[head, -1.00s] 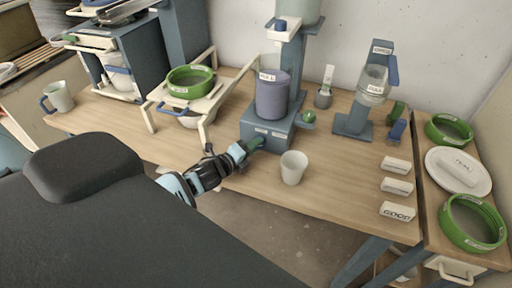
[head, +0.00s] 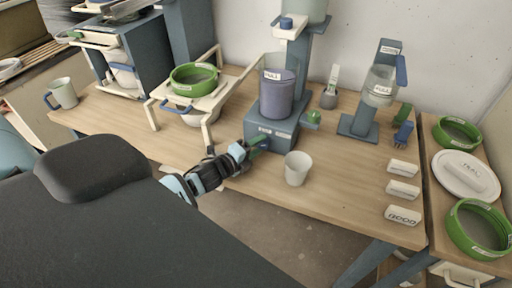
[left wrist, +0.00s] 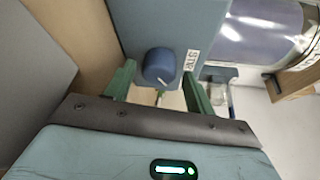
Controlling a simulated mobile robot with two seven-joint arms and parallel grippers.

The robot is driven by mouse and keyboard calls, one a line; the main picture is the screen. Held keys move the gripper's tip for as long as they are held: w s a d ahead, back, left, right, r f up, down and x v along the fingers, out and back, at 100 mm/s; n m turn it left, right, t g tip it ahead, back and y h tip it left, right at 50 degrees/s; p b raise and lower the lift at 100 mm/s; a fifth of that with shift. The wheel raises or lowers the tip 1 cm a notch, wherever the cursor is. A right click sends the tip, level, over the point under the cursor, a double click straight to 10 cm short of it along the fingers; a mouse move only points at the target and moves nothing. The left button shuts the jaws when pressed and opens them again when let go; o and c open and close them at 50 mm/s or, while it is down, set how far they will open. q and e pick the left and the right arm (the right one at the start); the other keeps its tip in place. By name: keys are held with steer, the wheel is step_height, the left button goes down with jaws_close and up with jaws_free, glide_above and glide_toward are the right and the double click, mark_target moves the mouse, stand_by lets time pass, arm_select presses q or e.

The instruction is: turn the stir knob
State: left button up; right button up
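The stir knob (left wrist: 158,65) is a round blue knob with a pale pointer line on the blue-grey face of the bucket stand, beside a label that reads STIR (left wrist: 190,60). My left gripper (left wrist: 160,88) is open, its green fingers on either side of the knob with a gap to each. In the head view the left gripper (head: 256,146) is at the front of the stand's base (head: 283,134) and hides the knob. A blue-purple bucket (head: 277,95) stands on that base. My right gripper is not in view.
A white cup (head: 298,168) stands just right of my left gripper. A white rack with a green ring (head: 194,76) is to the left. White labelled blocks (head: 403,190) lie at the right. The table front between cup and blocks is clear.

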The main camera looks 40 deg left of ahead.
arm_select(q)
steer(key=shift+s, duration=0.1)
steer(key=v, duration=0.6)
steer(key=shift+v, duration=0.85)
